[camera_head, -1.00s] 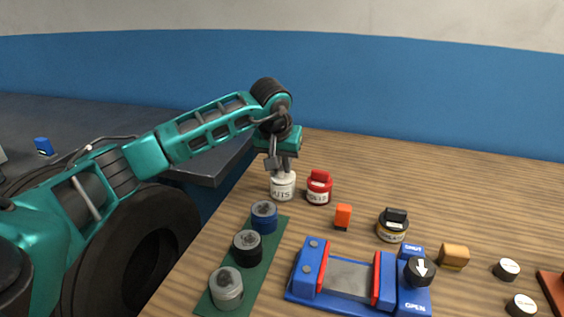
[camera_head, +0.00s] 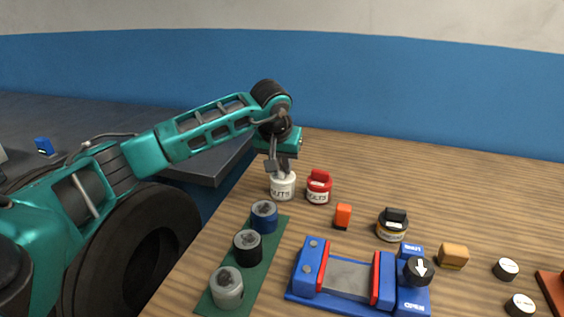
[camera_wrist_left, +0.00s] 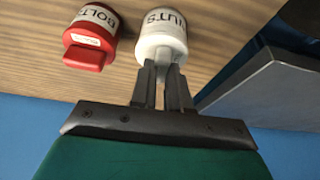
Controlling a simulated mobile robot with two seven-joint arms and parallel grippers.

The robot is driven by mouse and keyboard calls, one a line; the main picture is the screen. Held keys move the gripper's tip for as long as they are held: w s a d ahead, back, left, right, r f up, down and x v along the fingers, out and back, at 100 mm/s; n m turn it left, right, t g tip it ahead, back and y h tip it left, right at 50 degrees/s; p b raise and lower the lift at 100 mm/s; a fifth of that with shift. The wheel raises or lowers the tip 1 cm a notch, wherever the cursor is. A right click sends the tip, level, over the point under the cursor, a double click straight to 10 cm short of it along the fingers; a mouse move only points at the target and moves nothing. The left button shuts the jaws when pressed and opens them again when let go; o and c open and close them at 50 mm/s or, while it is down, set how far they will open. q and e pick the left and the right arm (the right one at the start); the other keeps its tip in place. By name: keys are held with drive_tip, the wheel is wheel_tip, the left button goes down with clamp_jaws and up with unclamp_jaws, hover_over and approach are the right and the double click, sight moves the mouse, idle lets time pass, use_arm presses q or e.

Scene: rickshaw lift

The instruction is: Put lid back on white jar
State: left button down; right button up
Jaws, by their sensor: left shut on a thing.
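The white jar (camera_head: 283,190) with a "NUTS" label stands upright on the wooden table near its left edge. My left gripper (camera_head: 281,168) points down at the jar's top, and its fingers are shut on the white lid. In the left wrist view the fingertips (camera_wrist_left: 163,70) meet at the top end of the white jar (camera_wrist_left: 163,34). The lid is largely hidden by the fingers, and I cannot tell whether it is fully seated. My right gripper is not in view.
A red "BOLTS" jar (camera_head: 319,188) stands close to the right of the white jar. A green strip (camera_head: 222,296) with several cylinders, an orange block (camera_head: 343,216), a black-lidded jar (camera_head: 392,226) and a blue vise (camera_head: 330,300) lie nearer. The back right of the table is clear.

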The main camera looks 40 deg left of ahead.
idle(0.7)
use_arm(q)
drive_tip(key=c, duration=0.5)
unclamp_jaws()
drive_tip(key=shift+c, duration=0.2)
drive_tip(key=shift+r+p, duration=0.95)
drive_tip(key=shift+r, duration=0.1)
drive_tip(key=shift+r+p, duration=2.05)
drive_tip(key=shift+r, duration=0.45)
drive_tip(key=shift+f, duration=0.1)
drive_tip(key=shift+c, duration=0.5)
clamp_jaws()
